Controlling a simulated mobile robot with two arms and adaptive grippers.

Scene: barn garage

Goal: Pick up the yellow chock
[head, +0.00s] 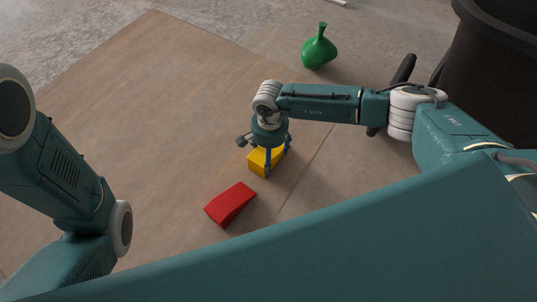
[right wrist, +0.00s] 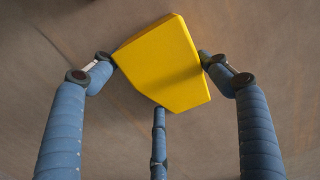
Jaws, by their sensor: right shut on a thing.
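The yellow chock (head: 259,161) is a wedge-shaped block low over the wooden board, partly hidden by my right gripper (head: 268,160) in the head view. In the right wrist view the yellow chock (right wrist: 165,65) sits between the fingertips of my right gripper (right wrist: 158,70). Two blue fingers touch it from left and right, and a third finger is below it. The gripper is shut on it. I cannot tell whether the chock touches the board. My left arm shows at the left of the head view, but its gripper is out of view.
A red chock (head: 231,204) lies on the board just in front of the yellow one. A green vase-like object (head: 319,47) stands at the back. A large dark container (head: 490,60) is at the right. The wooden board (head: 130,90) is clear to the left.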

